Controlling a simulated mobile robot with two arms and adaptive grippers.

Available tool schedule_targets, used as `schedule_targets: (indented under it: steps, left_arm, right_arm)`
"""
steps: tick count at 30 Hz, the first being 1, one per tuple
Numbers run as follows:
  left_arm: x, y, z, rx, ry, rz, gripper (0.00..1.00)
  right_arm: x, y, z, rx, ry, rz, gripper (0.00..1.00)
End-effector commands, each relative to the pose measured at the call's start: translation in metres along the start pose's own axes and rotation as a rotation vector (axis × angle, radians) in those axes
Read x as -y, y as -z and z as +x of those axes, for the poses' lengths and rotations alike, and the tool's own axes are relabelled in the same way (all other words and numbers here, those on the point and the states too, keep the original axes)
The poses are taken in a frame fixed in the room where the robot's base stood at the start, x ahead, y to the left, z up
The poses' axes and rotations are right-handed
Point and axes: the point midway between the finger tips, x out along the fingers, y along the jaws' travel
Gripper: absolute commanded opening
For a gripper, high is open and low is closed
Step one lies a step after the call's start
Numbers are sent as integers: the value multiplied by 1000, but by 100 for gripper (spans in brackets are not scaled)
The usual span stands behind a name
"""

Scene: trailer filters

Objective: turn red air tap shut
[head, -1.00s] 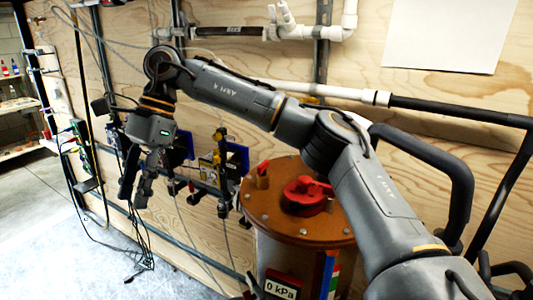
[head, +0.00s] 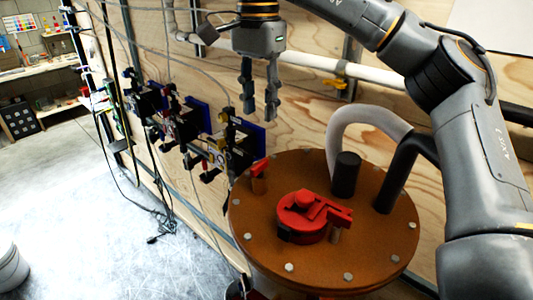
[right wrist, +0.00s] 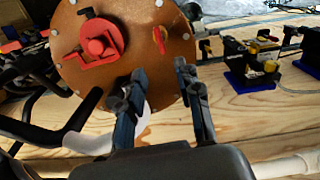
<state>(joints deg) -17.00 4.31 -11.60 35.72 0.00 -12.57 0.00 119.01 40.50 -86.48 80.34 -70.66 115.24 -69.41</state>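A large round red tap (head: 308,214) with a flat handle pointing right sits on the brown lid (head: 375,255) of a tank. A smaller red tap (head: 260,168) stands at the lid's left edge. I cannot tell from the pictures which is the air tap. Both show in the right wrist view, the large tap (right wrist: 98,42) at left and the small one (right wrist: 160,40) nearer the fingers. My right gripper (head: 260,108) is open and empty, above and behind the lid, apart from both taps. It shows in the right wrist view too (right wrist: 160,78). My left gripper is out of view.
A grey hose (head: 360,112) and a black pipe (head: 408,165) rise from the lid's back right. Blue-backed wall devices (head: 240,138) stand left of the tank. A white pipe with a yellow valve (head: 340,83) runs along the wooden wall. The floor at left is mostly clear.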

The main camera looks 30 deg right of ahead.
Motion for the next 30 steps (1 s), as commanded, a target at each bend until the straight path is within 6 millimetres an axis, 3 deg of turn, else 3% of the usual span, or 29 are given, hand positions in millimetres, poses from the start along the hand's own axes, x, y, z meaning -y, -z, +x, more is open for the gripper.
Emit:
schedule_targets:
  steps: [7, 13, 20, 30]
  left_arm:
    - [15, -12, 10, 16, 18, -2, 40]
    - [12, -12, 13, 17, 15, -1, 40]
    - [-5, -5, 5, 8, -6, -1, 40]
    - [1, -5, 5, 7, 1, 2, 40]
  right_arm:
    - [0, 0, 57, 5, -4, -1, 34]
    - [0, 0, 94, 5, -3, 1, 34]
    - [0, 0, 115, 2, 1, 2, 34]
    - [0, 0, 120, 2, 2, 2, 34]
